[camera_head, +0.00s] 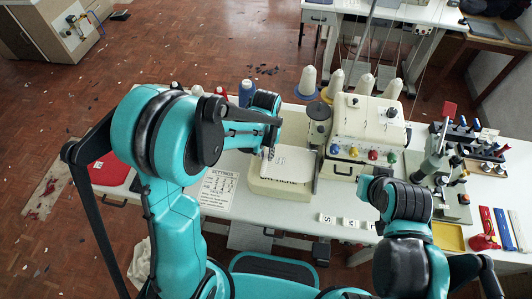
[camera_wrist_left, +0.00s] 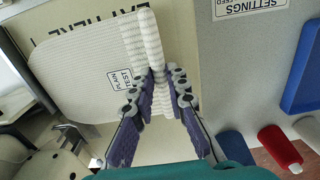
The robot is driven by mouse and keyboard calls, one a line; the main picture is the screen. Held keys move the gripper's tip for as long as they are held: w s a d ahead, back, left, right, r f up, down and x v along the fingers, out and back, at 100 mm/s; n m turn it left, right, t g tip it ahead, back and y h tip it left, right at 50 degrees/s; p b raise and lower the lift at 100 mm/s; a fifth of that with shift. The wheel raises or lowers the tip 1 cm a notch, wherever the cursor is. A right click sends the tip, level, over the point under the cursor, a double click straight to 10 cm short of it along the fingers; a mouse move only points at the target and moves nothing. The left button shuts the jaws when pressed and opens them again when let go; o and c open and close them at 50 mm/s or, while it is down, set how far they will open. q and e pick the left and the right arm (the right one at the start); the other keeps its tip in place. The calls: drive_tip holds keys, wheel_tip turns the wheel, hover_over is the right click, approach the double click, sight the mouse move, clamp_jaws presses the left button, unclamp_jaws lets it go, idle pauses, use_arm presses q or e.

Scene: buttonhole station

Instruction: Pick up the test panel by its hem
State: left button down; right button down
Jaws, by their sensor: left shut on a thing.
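The test panel (camera_wrist_left: 75,65) is a white, finely ribbed cloth with a small printed label, lying flat on the cream machine bed in the left wrist view. Its thicker, coarsely ribbed hem (camera_wrist_left: 152,40) runs along one edge. My left gripper (camera_wrist_left: 160,85) is shut on this hem, with its purple-padded fingers on either side of the cloth. In the head view the left gripper (camera_head: 267,151) is at the left edge of the panel (camera_head: 293,162), partly hidden by my arm. My right arm shows at the right, but its fingers do not show.
The sewing machine (camera_head: 367,130) stands just right of the panel, with thread cones behind. A settings card (camera_head: 218,189) lies left of the bed. A red tray (camera_head: 111,169) is at the far left. Small tools and a yellow tray (camera_head: 449,237) are at the right.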

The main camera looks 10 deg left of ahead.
use_arm(q)
drive_tip(key=shift+r, duration=0.15)
drive_tip(key=shift+r+p, duration=1.85)
drive_tip(key=shift+r, duration=0.55)
